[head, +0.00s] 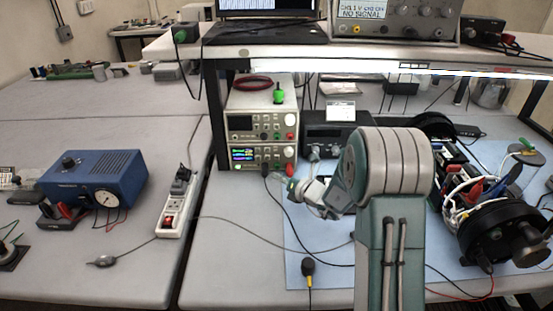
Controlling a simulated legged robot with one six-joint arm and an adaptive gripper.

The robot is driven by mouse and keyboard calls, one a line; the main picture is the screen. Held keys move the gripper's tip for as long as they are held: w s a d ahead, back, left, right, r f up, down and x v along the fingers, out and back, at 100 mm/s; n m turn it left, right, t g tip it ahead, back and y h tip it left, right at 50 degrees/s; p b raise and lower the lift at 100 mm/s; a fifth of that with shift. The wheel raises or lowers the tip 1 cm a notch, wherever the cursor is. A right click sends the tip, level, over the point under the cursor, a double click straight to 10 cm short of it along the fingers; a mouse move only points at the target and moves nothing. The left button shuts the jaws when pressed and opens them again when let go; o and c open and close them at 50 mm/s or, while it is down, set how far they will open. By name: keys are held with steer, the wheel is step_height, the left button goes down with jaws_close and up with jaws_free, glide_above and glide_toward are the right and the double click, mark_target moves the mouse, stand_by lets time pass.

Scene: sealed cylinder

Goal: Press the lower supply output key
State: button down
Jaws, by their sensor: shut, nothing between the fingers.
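Two bench supplies are stacked under the shelf at the middle of the head view. The upper supply (262,124) has a dark display. The lower supply (272,157) has a lit, coloured display (243,155) on its left and small keys and knobs to the right. Its output key is too small to tell apart. My gripper (284,179) is shut and empty. It is just in front of and below the right part of the lower supply's face, pointing left toward it. Whether it touches the face cannot be told.
A dark instrument (327,137) stands right of the supplies. A power strip (174,205) and a blue device (95,179) are on the left. Black cables cross the table. A black cylinder assembly (503,231) lies on the blue mat (320,272) at right. The shelf (300,58) hangs above.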

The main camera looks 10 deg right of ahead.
mark_target(270, 157)
steer(key=shift+w+d, duration=0.2)
steer(key=shift+w, duration=0.8)
steer(key=shift+w+d, duration=0.2)
steer(key=shift+w, duration=0.85)
steer(key=shift+w+d, duration=0.2)
steer(key=shift+w, duration=0.8)
steer(key=shift+w, duration=0.15)
steer(key=shift+w+d+r, duration=0.1)
steer(key=shift+w, duration=0.1)
steer(key=shift+w, duration=0.35)
steer(key=shift+s, duration=0.75)
steer(key=shift+s+a, duration=0.2)
steer(key=shift+s, duration=0.65)
steer(key=shift+s+a, duration=0.2)
steer(key=shift+s, duration=0.6)
steer(key=shift+s+a, duration=0.2)
steer(key=shift+s, duration=0.65)
